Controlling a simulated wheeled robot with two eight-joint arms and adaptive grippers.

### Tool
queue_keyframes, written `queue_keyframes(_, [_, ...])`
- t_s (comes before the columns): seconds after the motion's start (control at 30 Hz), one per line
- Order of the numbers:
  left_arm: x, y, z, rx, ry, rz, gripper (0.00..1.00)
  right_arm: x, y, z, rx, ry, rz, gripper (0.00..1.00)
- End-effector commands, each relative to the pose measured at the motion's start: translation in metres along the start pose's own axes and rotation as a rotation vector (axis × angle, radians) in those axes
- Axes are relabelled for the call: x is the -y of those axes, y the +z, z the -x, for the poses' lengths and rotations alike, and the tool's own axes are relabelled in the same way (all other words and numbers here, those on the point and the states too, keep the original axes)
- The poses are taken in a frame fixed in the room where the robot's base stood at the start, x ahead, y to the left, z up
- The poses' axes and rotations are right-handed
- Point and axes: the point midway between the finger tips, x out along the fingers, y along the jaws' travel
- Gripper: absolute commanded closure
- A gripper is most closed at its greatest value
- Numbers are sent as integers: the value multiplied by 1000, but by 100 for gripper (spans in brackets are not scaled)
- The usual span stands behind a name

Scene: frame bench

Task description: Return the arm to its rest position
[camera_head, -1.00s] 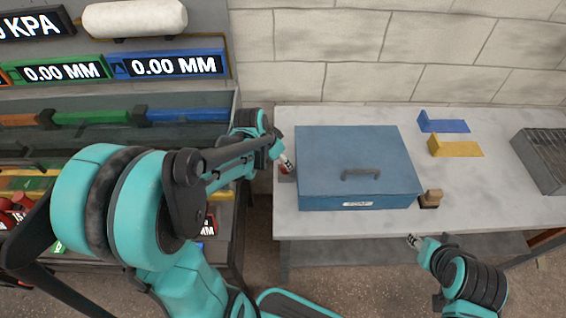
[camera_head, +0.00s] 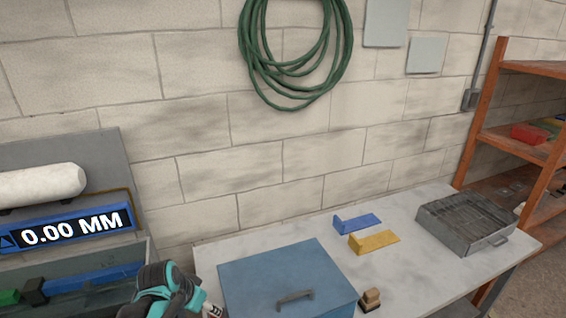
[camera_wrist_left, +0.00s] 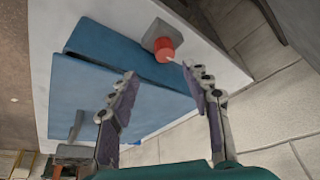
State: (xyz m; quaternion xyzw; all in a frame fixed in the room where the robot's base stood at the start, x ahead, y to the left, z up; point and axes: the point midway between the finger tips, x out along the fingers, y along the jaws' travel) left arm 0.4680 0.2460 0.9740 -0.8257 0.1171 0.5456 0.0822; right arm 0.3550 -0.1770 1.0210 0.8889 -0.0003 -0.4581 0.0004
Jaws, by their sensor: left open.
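My left arm comes in at the bottom left of the head view, and its gripper (camera_head: 208,309) is at the left side of the blue box (camera_head: 270,272). In the left wrist view my left gripper (camera_wrist_left: 158,70) is open, with nothing between its fingers. Beyond the fingertips a red cylinder on a grey block (camera_wrist_left: 158,32) stands on the bench beside the blue box (camera_wrist_left: 120,85). The box lid is shut, with a handle on top. My right gripper is out of view.
A blue bracket (camera_head: 357,222), a yellow bracket (camera_head: 374,241) and a grey metal basket (camera_head: 465,222) lie on the bench (camera_head: 430,268). A small wooden-topped stamp (camera_head: 370,298) stands right of the box. An orange shelf (camera_head: 480,120) stands at right. A green hose (camera_head: 335,60) hangs on the wall.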

Motion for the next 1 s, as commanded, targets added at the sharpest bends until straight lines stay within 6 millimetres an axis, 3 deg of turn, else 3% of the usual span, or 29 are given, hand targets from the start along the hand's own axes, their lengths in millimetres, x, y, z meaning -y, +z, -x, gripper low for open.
queue_keyframes(0.2, [-48,22,45,-64,-72,97,51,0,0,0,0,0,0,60])
queue_keyframes(0.43, [-85,51,72,-162,-121,204,51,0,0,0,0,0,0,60])
queue_keyframes(0.63, [-96,63,78,-209,-132,249,51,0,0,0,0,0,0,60])
queue_keyframes(1.0, [-97,64,79,-215,-133,256,51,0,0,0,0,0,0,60])
